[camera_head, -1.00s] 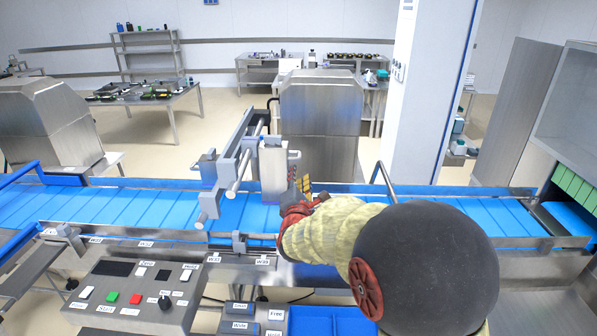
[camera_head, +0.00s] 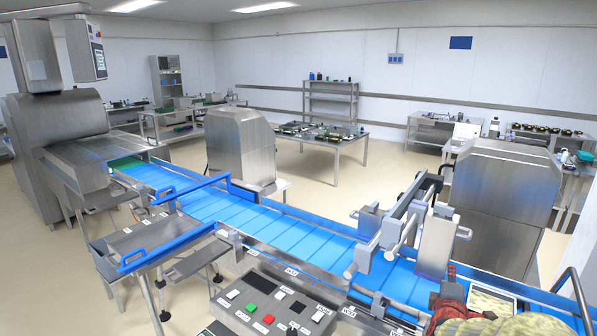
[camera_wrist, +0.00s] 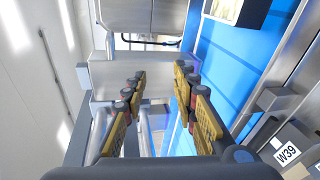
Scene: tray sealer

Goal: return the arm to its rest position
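My gripper (camera_wrist: 160,98) is open in the wrist view, with its two yellow-and-black fingers apart and nothing between them. Beyond the fingers stand the grey metal block and rods of a frame over the blue belt. In the head view only part of my arm (camera_head: 500,326), in a yellowish cover with red parts, shows at the bottom right. It is beside the belt's near edge, and my fingertips cannot be made out there.
The blue conveyor belt (camera_head: 270,228) runs from the sealer at left to the lower right. A metal frame (camera_head: 388,232) with rods stands over it. A dark-rimmed tray (camera_wrist: 259,12) lies on the belt. A control panel (camera_head: 270,308) is at the near side.

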